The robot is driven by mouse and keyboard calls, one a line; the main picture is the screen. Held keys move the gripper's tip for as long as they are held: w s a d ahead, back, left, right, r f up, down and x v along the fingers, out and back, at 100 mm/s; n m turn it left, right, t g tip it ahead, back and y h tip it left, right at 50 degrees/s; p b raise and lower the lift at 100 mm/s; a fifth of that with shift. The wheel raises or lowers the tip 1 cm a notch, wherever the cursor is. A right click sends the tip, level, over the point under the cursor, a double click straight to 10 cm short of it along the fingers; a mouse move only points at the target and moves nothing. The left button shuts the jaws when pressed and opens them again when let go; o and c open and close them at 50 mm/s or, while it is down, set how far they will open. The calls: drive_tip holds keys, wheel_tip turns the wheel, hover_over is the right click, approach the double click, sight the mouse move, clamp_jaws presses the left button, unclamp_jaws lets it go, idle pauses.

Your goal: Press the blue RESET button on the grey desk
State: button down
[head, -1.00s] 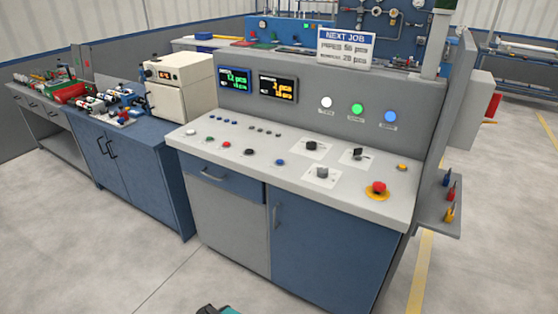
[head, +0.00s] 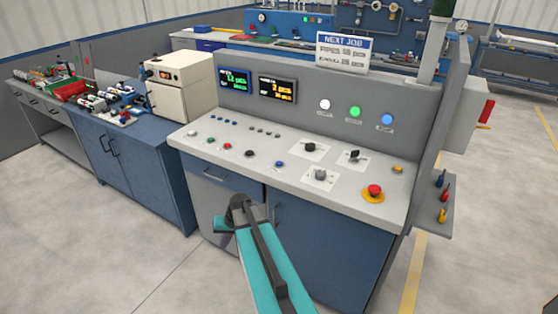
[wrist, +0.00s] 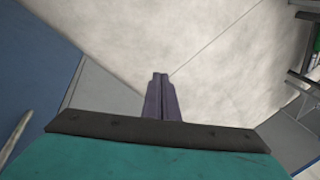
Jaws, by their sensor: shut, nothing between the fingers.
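The grey desk (head: 215,152) stands in the middle of the head view with a sloping control top. A round blue button (head: 280,164) sits near its front edge, right of a black button (head: 249,153); any RESET lettering is too small to read. My gripper (wrist: 160,76) shows in the wrist view with its two dark fingers together, empty, over bare pale floor. In the head view my teal arm rises in front of the desk's cabinets, below the control top and apart from the blue button. The button is not in the wrist view.
A red mushroom button (head: 374,190) on a yellow ring is at the desk's right. Knobs on white plates, such as the grey knob (head: 320,174), lie right of the blue button. A blue lamp (head: 387,119) is on the upright panel. The floor in front is clear.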

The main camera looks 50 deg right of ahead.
drive_tip(key=w+d+r+m+t+h+p, duration=0.1)
drive_tip(key=d+r, duration=0.7)
drive_tip(key=w+d+r+m+t+p, duration=0.1)
drive_tip(key=w+d+r+t, duration=0.1)
drive_tip(key=d+r, duration=0.6)
drive_tip(key=w+d+r+m+t+h+p, duration=0.1)
drive_tip(key=w+d+r+t+p, duration=0.1)
drive_tip(key=d+r, duration=0.5)
drive_tip(key=shift+w+d+r+h, duration=0.1)
drive_tip(key=shift+d+r+h, duration=0.1)
drive_tip(key=shift+r, duration=0.6)
drive_tip(key=shift+w+d+r+h, duration=0.1)
drive_tip(key=shift+d+r, duration=0.1)
drive_tip(key=shift+r, duration=0.55)
wheel_tip(320, 180, up, 8)
drive_tip(key=m+h+p, duration=0.2)
hover_over(281, 164)
drive_tip(key=shift+s+t, duration=0.1)
drive_tip(key=shift+t, duration=0.2)
drive_tip(key=shift+f+b, duration=1.45)
drive_tip(key=shift+f, duration=1.65)
drive_tip(key=shift+f+b, duration=0.9)
drive_tip(key=shift+f, duration=0.45)
